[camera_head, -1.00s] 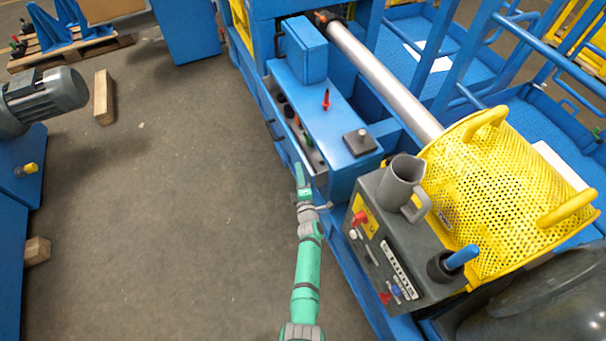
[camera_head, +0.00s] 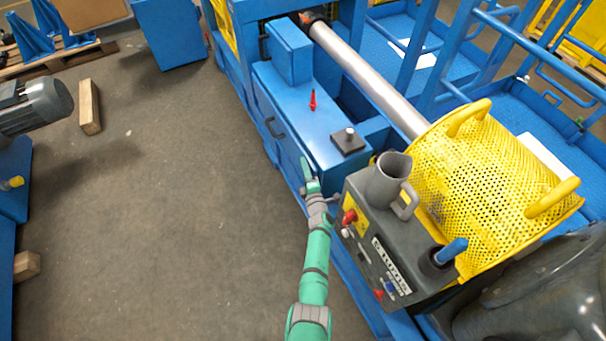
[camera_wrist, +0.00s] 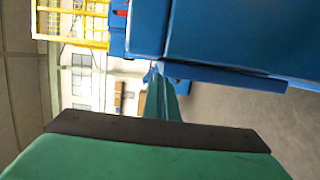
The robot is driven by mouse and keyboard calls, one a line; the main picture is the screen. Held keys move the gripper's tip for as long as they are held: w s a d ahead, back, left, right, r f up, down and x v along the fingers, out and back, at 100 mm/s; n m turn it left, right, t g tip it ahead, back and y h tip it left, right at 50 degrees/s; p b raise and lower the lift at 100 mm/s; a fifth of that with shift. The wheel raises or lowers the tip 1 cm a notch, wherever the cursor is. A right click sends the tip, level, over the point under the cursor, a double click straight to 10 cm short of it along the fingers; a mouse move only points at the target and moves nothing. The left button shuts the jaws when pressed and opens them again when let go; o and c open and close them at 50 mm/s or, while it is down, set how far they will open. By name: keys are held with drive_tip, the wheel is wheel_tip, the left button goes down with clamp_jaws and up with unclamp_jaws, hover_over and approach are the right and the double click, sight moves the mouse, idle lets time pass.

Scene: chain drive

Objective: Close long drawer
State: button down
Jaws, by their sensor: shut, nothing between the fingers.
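The long drawer (camera_head: 284,136) is in the side of the blue machine in the head view. Its blue front with a dark handle (camera_head: 275,128) appears flush with the machine, and no open interior shows. My gripper (camera_head: 305,166) is shut and empty, close to the near end of the drawer front; I cannot tell if it touches. In the wrist view, a green finger (camera_wrist: 162,98) points ahead beside a large blue surface (camera_wrist: 235,35).
A grey control box (camera_head: 375,235) with a grey jug (camera_head: 388,179) stands right of my gripper. A yellow perforated guard (camera_head: 485,175) is beyond it. A red-handled tool (camera_head: 312,100) lies on the machine top.

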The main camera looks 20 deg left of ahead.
drive_tip(key=s+d, duration=0.2)
drive_tip(key=s, duration=0.9)
drive_tip(key=shift+s, duration=0.2)
drive_tip(key=s+d+r+m+h, duration=0.2)
drive_tip(key=s+d+m, duration=0.15)
drive_tip(key=s, duration=0.45)
drive_tip(key=s+d+r+m+t+h, duration=0.1)
drive_tip(key=s+d+m, duration=0.3)
drive_tip(key=s, duration=0.5)
drive_tip(key=s+d+r+m+h, duration=0.2)
drive_tip(key=s+m, duration=0.3)
drive_tip(key=s, duration=0.3)
drive_tip(key=s+d+r+m+h, duration=0.1)
drive_tip(key=s+d+r+m, duration=0.1)
drive_tip(key=s+r, duration=0.3)
drive_tip(key=s+d+r+m+g+h, duration=0.1)
drive_tip(key=s+d+r+m, duration=0.1)
drive_tip(key=s+r+m, duration=0.3)
drive_tip(key=s+d+r+m+h, duration=0.1)
drive_tip(key=s+d+r+m, duration=0.1)
drive_tip(key=s+r+m, duration=0.2)
drive_tip(key=s+r, duration=0.3)
drive_tip(key=shift+s+d+r+h, duration=0.25)
drive_tip(key=shift+s+h, duration=0.15)
